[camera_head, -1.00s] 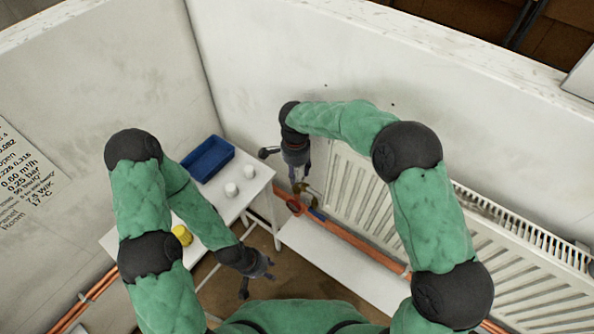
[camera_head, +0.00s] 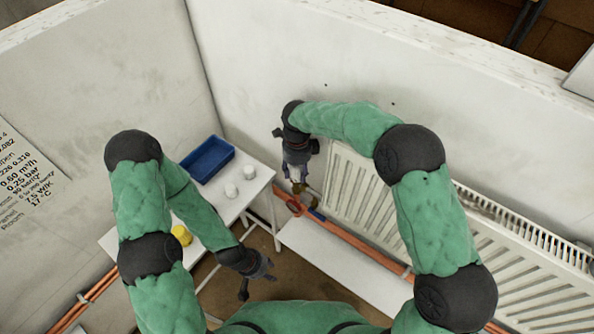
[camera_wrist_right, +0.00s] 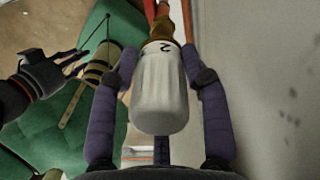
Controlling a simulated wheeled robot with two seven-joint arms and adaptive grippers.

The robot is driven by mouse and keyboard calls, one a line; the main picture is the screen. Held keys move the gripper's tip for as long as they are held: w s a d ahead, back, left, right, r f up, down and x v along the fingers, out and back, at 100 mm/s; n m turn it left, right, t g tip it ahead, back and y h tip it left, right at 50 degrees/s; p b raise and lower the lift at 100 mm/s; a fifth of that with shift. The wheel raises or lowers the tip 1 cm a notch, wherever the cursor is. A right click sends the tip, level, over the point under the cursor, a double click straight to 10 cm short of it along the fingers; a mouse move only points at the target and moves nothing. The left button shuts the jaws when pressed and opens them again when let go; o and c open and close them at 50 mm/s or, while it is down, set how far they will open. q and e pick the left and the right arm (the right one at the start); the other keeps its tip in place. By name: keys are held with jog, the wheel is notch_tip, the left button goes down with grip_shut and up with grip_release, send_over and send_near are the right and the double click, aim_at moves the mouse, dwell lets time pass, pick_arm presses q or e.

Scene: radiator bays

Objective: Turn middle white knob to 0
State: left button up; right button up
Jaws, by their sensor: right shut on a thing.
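The white knob (camera_wrist_right: 160,95) fills the middle of the right wrist view, with a dark "2" near its far end. It sits on a brass valve body (camera_wrist_right: 163,30). My right gripper (camera_wrist_right: 160,72) has one finger on each side of the knob and is shut on it. In the head view my right gripper (camera_head: 297,180) points down at the valve by the radiator's left end, and the knob is mostly hidden there. My left gripper (camera_head: 258,286) hangs low in front of the small table, its fingers apart and empty.
A radiator (camera_head: 375,205) stands along the right wall, with orange pipes (camera_head: 348,236) below it. A white table (camera_head: 226,211) on the left holds a blue tray (camera_head: 207,158), two small white cylinders (camera_head: 231,190) and a yellow object (camera_head: 182,235).

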jog(key=shift+s+a+f+m, duration=0.1)
jog(key=shift+f+m, duration=0.05)
jog(key=shift+m, duration=0.8)
jog(key=shift+f+m, duration=0.1)
jog(key=shift+m, duration=0.85)
jog(key=o, duration=1.1)
jog(key=shift+w+a, duration=0.1)
jog(key=shift+w, duration=0.1)
jog(key=shift+o, duration=0.2)
jog(key=shift+r, duration=0.1)
jog(key=shift+r, duration=0.1)
jog(key=r, duration=1.2)
jog(key=shift+w+d, duration=0.15)
jog(key=shift+d, duration=0.05)
